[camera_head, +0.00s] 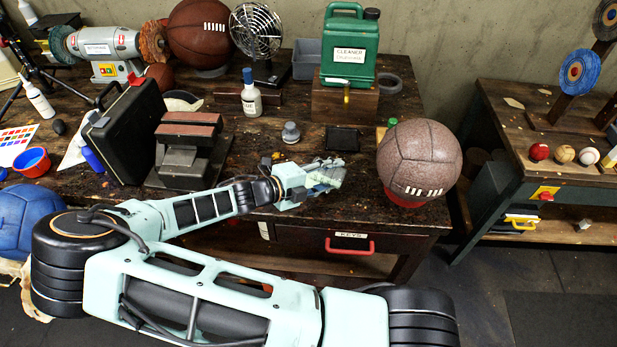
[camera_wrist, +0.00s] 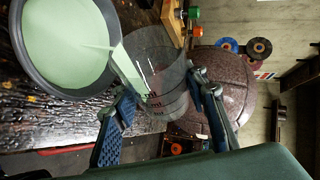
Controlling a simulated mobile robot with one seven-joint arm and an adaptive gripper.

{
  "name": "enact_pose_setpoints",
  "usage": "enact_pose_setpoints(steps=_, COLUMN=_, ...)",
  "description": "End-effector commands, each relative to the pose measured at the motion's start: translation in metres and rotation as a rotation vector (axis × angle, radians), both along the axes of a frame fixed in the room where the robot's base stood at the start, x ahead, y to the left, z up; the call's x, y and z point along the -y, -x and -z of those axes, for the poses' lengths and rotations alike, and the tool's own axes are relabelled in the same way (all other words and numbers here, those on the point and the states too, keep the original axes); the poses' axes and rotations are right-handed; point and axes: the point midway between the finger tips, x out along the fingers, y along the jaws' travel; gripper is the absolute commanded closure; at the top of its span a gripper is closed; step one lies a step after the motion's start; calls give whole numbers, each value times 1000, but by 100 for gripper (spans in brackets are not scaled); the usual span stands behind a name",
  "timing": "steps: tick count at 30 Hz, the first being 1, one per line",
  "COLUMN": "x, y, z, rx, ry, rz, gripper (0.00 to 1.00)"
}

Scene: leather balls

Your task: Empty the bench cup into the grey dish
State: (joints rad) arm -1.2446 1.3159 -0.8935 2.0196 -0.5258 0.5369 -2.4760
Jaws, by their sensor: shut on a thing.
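The clear cup (camera_wrist: 165,72) with dark volume marks is between my gripper's fingers (camera_wrist: 163,98) in the wrist view, tilted toward the grey dish. My gripper is shut on it. A pale green wedge of its contents lies along the cup's lower left side and runs over the lip. The round grey dish (camera_wrist: 46,82) sits at upper left, close to the lip, with a broad pale green pool in it. In the head view my gripper (camera_head: 325,176) is over the bench's front part; the cup and dish are hard to make out there.
A brown leather ball (camera_head: 419,158) on a red stand is close right of my gripper. A dark tray (camera_head: 342,139) and a small grey weight (camera_head: 291,132) lie behind it.

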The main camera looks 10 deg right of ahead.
Motion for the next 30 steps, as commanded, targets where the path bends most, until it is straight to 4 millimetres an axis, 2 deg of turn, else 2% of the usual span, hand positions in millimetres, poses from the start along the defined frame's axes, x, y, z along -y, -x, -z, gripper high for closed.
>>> enact_pose_setpoints(steps=17, x=0, y=0, z=0, rx=-23, ry=28, rz=1, gripper=91)
enact_pose_setpoints(steps=18, x=0, y=1, z=5, rx=3, ry=1, rz=-1, gripper=91)
enact_pose_setpoints(steps=21, x=3, y=5, z=-1, rx=105, ry=-118, rz=1, gripper=91)
enact_pose_setpoints(steps=24, x=11, y=10, z=18, rx=150, ry=-174, rz=1, gripper=91)
enact_pose_setpoints(steps=26, x=15, y=13, z=24, rx=177, ry=-205, rz=3, gripper=91)
enact_pose_setpoints(steps=30, x=16, y=14, z=18, rx=197, ry=-230, rz=-1, gripper=91)
